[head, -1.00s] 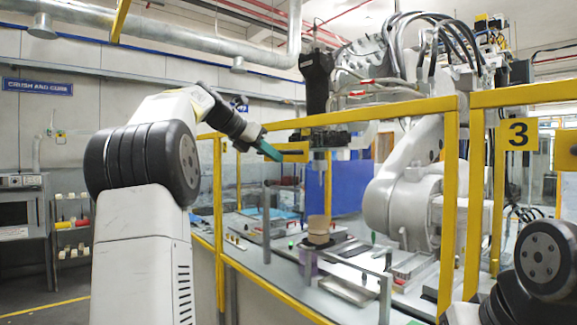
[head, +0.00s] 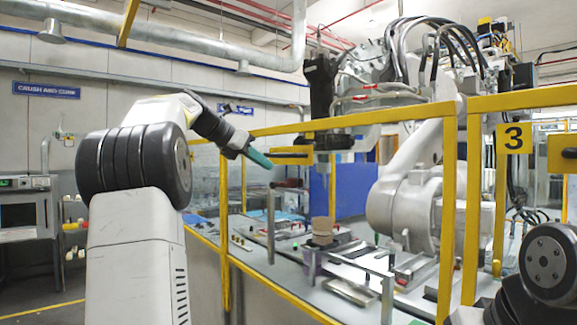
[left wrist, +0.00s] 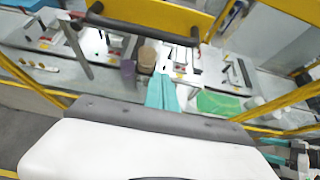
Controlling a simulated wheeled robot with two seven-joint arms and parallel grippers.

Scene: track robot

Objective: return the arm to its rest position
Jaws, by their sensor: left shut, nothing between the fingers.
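My left arm rises at the left of the head view and bends over toward the yellow guard frame. My left gripper (head: 262,159) has teal fingers, shut with nothing between them, pointing down and right in front of the frame. In the left wrist view the fingers (left wrist: 162,92) lie together against the cell table behind them. My right arm shows only as a dark joint at the lower right of the head view. A small teal piece among white and dark parts at the lower right of the left wrist view may be my right gripper; its state is unclear.
A yellow guard frame (head: 450,215) stands close in front of my left gripper. Behind it are a white industrial robot (head: 405,195) and a table (head: 290,268) with fixtures and a stacked brown part (head: 322,231). Open floor and a grey machine (head: 28,212) lie at the left.

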